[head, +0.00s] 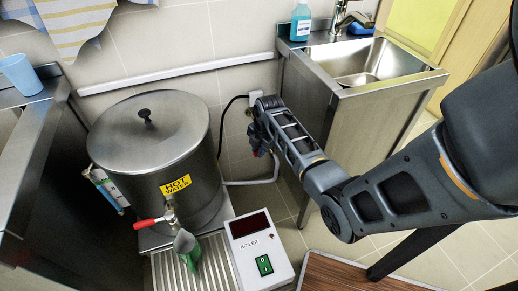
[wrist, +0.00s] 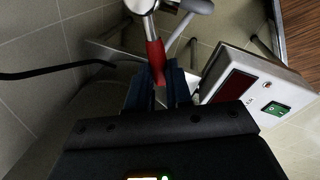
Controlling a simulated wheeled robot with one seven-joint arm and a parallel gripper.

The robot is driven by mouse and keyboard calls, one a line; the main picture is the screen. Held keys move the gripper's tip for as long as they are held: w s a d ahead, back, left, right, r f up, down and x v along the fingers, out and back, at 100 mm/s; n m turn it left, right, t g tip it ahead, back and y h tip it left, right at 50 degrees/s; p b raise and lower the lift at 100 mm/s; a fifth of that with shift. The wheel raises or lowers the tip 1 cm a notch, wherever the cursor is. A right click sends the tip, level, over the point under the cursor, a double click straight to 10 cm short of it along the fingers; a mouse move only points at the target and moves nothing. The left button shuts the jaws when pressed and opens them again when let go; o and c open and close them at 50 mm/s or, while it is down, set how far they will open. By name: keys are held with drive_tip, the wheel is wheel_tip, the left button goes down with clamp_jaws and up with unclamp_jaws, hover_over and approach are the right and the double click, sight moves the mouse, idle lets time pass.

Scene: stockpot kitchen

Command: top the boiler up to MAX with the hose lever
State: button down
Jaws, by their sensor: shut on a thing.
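The boiler (head: 155,150) is a large steel pot with a lid and a yellow HOT WATER label, at left in the head view. Its sight tube (head: 106,189) is on the left side; its level and marks are too small to read. In the wrist view, the red hose lever (wrist: 155,58) sits on a silver valve (wrist: 142,5). My gripper (wrist: 158,88) is shut on the lever, with its blue fingers on both sides of it. In the head view my gripper (head: 262,122) is by the wall right of the boiler, and mostly hides the lever.
The BOILER control box (head: 262,250), with a dark display and green switch, stands front right of the boiler. A steel sink (head: 360,70) is at right. A white hose (head: 250,182) runs low.

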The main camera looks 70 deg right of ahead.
idle(0.3)
drive_tip(key=shift+w+d+m+g+h+p, duration=0.1)
drive_tip(key=shift+w+d+m+p, duration=0.3)
drive_tip(key=shift+m, duration=0.5)
drive_tip(key=shift+w+d+m+g+h+p, duration=0.1)
drive_tip(key=shift+w+d+m+p, duration=0.15)
drive_tip(key=shift+w+m, duration=0.5)
drive_tip(key=shift+w+d+m+g+h+p, duration=0.1)
drive_tip(key=shift+w+d+m+p, duration=0.2)
drive_tip(key=shift+m, duration=0.75)
drive_tip(key=c, duration=1)
unclamp_jaws()
drive_tip(key=shift+c, duration=0.2)
wheel_tip(320, 180, up, 8)
drive_tip(key=s+a+p, duration=0.1)
drive_tip(key=shift+a+f, duration=0.15)
drive_tip(key=shift+f, duration=0.05)
